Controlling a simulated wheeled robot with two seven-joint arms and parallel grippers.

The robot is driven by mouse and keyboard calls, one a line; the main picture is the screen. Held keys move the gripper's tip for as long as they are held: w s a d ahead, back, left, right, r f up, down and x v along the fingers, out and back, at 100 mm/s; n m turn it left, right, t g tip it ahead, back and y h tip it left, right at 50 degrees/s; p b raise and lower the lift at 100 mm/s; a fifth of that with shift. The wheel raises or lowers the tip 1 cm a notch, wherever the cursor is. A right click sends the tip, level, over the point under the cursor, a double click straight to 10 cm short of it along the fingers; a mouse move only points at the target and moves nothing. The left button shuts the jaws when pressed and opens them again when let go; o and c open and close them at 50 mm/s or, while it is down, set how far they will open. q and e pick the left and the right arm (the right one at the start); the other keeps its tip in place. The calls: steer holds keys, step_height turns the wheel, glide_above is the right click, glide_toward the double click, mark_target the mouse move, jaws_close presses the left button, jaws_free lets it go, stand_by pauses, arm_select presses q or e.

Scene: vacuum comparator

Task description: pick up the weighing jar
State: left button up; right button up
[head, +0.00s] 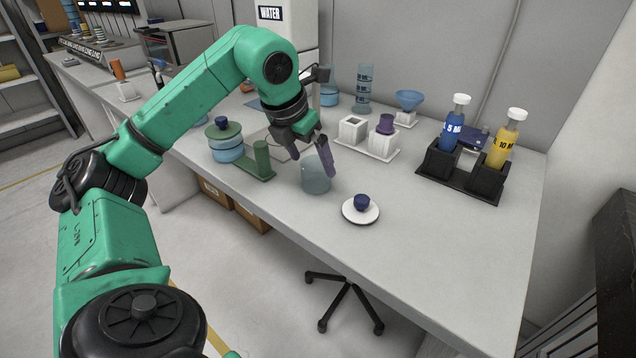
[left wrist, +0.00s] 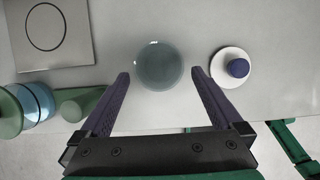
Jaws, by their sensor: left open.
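A clear, blue-grey glass jar (head: 316,180), which I take for the weighing jar, stands upright near the front edge of the bench. It shows as a round shape in the left wrist view (left wrist: 159,66). A white disc lid with a dark blue knob (head: 360,212) lies to its right. My left gripper (head: 312,166) is open, with its purple fingers pointing down at the jar. In the left wrist view the fingertips (left wrist: 160,76) lie on either side of the jar, with small gaps. I cannot tell how far down the jar they reach. My right gripper is not in view.
A green block with an upright cylinder (head: 261,160) and a blue jar with a green lid (head: 226,142) stand to the left. White holders (head: 369,138) stand behind. A black rack (head: 460,171) holds blue and yellow bottles. The bench's front right is clear.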

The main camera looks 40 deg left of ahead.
mark_target(316, 170)
arm_select(q)
steer(key=b+x, duration=0.1)
steer(key=x, duration=0.4)
steer(key=shift+w+a+f, duration=0.1)
steer(key=shift+w+f, duration=0.05)
steer(key=shift+f, duration=0.1)
steer(key=shift+r, duration=0.1)
steer(key=shift+c, duration=1.2)
steer(key=c, duration=1)
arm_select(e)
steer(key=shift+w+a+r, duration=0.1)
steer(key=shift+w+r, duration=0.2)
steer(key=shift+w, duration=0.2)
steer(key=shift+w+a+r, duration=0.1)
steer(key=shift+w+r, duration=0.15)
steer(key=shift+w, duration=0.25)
arm_select(q)
steer(key=shift+r, duration=0.1)
